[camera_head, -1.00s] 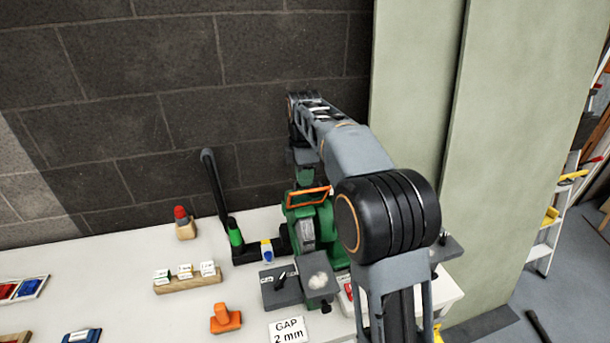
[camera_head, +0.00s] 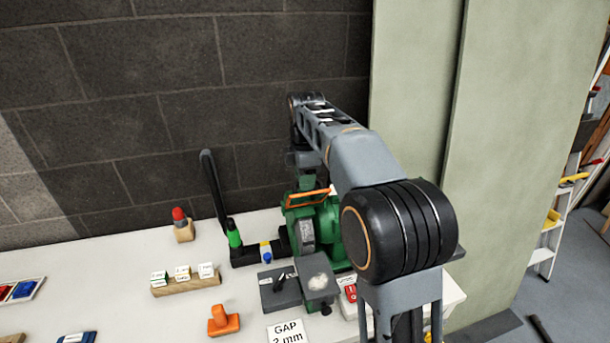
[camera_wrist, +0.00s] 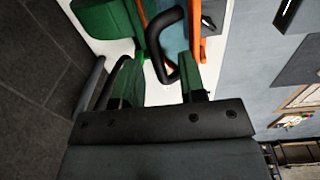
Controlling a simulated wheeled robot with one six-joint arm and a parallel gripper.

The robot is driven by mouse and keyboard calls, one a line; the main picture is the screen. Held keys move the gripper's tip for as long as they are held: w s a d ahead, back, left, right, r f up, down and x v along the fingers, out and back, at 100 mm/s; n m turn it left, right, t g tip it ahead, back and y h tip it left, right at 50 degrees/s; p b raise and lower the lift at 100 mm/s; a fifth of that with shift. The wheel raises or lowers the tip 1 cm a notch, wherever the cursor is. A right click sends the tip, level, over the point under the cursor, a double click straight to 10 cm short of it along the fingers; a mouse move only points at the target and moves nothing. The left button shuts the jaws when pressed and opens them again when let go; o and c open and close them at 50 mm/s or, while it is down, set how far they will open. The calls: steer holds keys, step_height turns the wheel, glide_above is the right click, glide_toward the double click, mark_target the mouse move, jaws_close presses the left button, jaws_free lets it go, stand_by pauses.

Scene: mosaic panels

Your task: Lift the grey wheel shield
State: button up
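A green grinder (camera_head: 332,250) stands at the back of the white table. An orange-framed shield (camera_head: 308,197) sits on its top; the wrist view shows a blue-grey panel (camera_wrist: 174,38) between orange edges there. A black bent handle (camera_wrist: 165,45) stands out in front of this panel. My gripper (camera_wrist: 160,66) is open, with its two green fingers apart and the end of the handle near or between their tips. I cannot tell if they touch it. In the head view my arm hides part of the grinder, and my gripper shows only partly above the shield.
A black lever (camera_head: 214,190) with a green collar rises left of the grinder. A dark grey block (camera_head: 318,285) stands in front of it, near a "GAP 2 mm" card (camera_head: 288,332). A wooden rack (camera_head: 186,285) and an orange block (camera_head: 223,320) lie to the left. A block wall is close behind.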

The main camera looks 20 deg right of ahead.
step_height(320, 180, up, 14)
steer(key=p, duration=0.2)
steer(key=shift+s+p, duration=0.25)
steer(key=shift+p, duration=0.1)
steer(key=shift+f, duration=0.1)
steer(key=f+m, duration=0.2)
steer(key=m, duration=0.1)
steer(key=f+m+t, duration=0.1)
steer(key=f+m, duration=0.2)
steer(key=w+f+m, duration=0.1)
steer(key=f+m, duration=0.2)
steer(key=shift+f, duration=0.1)
steer(key=s+f+m+t, duration=0.1)
steer(key=s+f+m, duration=0.3)
steer(key=s, duration=0.7)
steer(key=s+f+m+t, duration=0.2)
steer(key=s+f+m, duration=0.2)
steer(key=s, duration=0.8)
steer(key=shift+s+d+f+m, duration=0.2)
steer(key=shift+f+m, duration=0.2)
steer(key=shift+f, duration=0.9)
steer(key=shift+w, duration=0.1)
